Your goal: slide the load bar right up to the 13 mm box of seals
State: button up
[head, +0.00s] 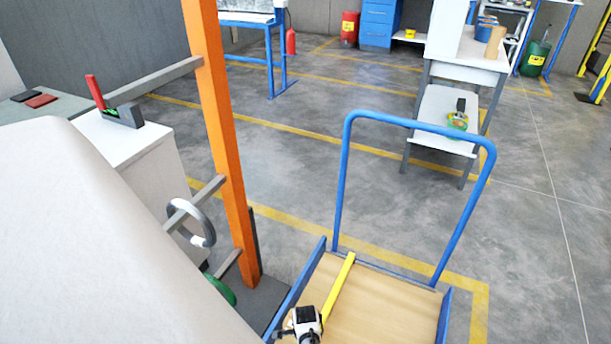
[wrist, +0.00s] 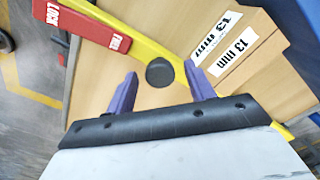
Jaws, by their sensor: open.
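In the wrist view the yellow load bar (wrist: 140,36) runs diagonally across a wooden deck. A black round knob (wrist: 160,72) sits at the bar, between my gripper's (wrist: 159,82) two open purple fingers; they look apart from it. The cardboard box of seals (wrist: 235,45), labelled 13 mm, lies on the bar's upper right side, close to it; I cannot tell whether they touch. A red lever plate (wrist: 85,25) marked LOCK and FREE is at upper left. In the head view the bar (head: 340,285) lies on the cart, and the box is not visible.
The cart's deck (head: 390,310) has blue side rails and a tall blue handle (head: 415,125). An orange post (head: 220,140) stands left of the cart. A bench with a small white table (head: 440,110) stands behind it.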

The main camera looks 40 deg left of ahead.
jog(key=shift+r, duration=0.15)
notch_tip(320, 180, up, 14)
jog(key=p, duration=0.1)
jog(key=shift+f, duration=0.25)
dwell(0.4)
